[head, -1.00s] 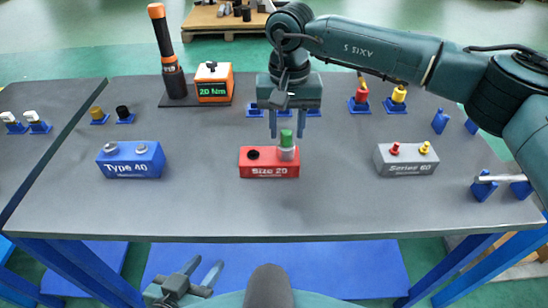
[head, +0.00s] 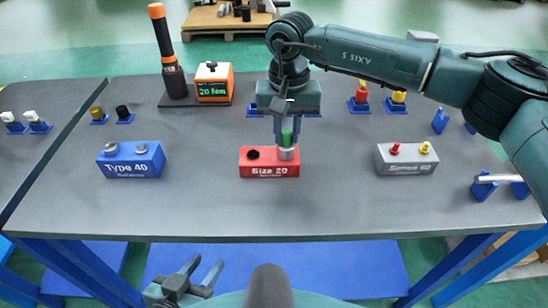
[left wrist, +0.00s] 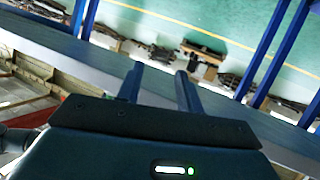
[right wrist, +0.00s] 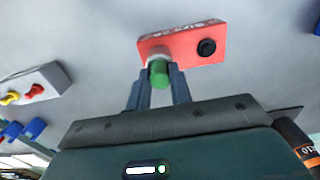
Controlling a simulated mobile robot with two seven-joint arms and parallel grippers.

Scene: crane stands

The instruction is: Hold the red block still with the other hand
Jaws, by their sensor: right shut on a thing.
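The red block (head: 269,170), marked "Size 20", sits on the middle of the table. It has a dark hole at its left, and a grey collar with a green-topped piece (head: 287,138) stands at its right. My right gripper (head: 287,144) reaches down from above and is shut on the green-topped piece; the right wrist view shows the fingers (right wrist: 158,92) either side of the green piece (right wrist: 159,75) by the red block (right wrist: 184,46). My left gripper (head: 197,276) is low, in front of the table edge, apart from the block. Its fingers (left wrist: 160,85) are spread and empty.
A blue block (head: 132,162) stands left of the red block and a grey block (head: 405,160) right of it. An orange torque tester (head: 213,82) and a tall tool (head: 166,50) stand at the back. The table's front strip (head: 250,215) is clear.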

